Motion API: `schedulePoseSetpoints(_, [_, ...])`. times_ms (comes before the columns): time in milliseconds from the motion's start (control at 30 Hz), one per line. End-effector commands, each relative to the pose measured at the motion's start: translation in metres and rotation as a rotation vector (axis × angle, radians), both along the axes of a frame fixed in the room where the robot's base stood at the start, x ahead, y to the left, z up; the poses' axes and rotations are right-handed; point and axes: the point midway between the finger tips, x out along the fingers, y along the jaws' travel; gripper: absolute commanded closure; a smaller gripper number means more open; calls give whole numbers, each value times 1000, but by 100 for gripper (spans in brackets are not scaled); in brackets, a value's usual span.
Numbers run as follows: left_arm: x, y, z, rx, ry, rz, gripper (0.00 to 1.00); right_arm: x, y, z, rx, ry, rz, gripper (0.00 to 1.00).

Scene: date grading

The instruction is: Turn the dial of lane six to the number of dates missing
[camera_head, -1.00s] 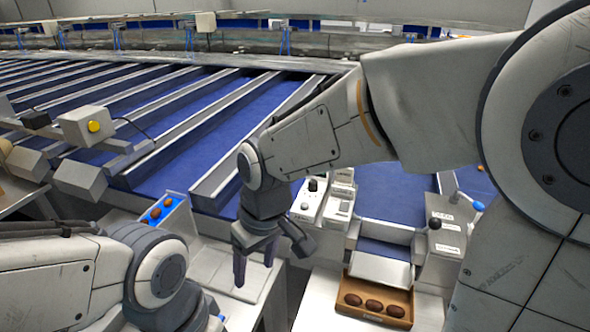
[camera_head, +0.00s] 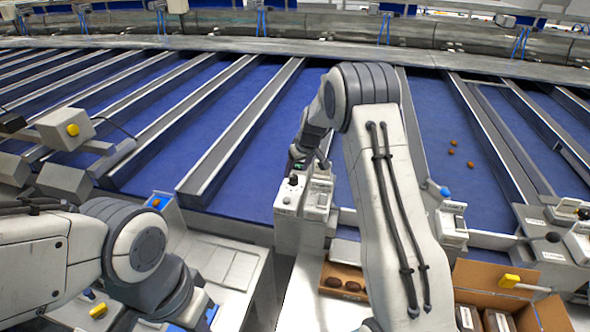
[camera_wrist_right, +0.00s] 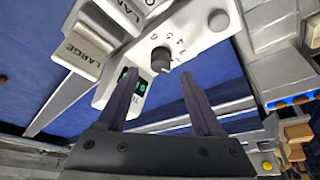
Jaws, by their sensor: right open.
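A dark dial knob (camera_wrist_right: 160,58) stands on a light panel with printed numbers around it, in the right wrist view. The same dial (camera_head: 293,180) shows on a small control box in the head view. My right gripper (camera_wrist_right: 160,90) is open, its two fingers on either side of the knob's line but apart from it. In the head view, the right gripper (camera_head: 300,160) is mostly behind my arm, by the box. A cardboard tray (camera_head: 325,270) with dark dates (camera_head: 340,285) lies below, partly hidden by my arm. My left arm shows at the left, its fingers out of sight.
A small green-lit display (camera_wrist_right: 128,86) sits beside the dial. Grey label plates, one reading LARGE (camera_wrist_right: 77,53), stand close by. Blue sloping lanes (camera_head: 250,120) with metal dividers lie behind. An open carton (camera_head: 490,275) is at lower right. A few dates (camera_head: 453,142) lie on a lane.

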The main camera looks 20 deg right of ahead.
Motion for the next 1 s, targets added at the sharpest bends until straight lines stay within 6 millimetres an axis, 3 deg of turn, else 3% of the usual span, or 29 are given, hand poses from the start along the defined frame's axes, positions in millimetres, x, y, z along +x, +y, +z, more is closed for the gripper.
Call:
schedulePoseSetpoints(233, [0, 0, 16, 0, 0, 1, 100, 11, 3, -27, 1, 2, 0, 32])
schedulePoseSetpoints(600, [0, 0, 17, 0, 0, 2, 100, 14, 3, -34, 0, -1, 0, 32])
schedulePoseSetpoints(633, [0, 0, 17, 0, 0, 2, 100, 13, 3, -33, 0, -1, 0, 36])
schedulePoseSetpoints(800, [0, 0, 17, 0, 0, 2, 100, 13, 3, -33, 1, -1, -1, 100])
schedulePoseSetpoints(1000, [0, 0, 14, 0, 0, 1, 100, 13, 3, -34, 1, -1, 4, 100])
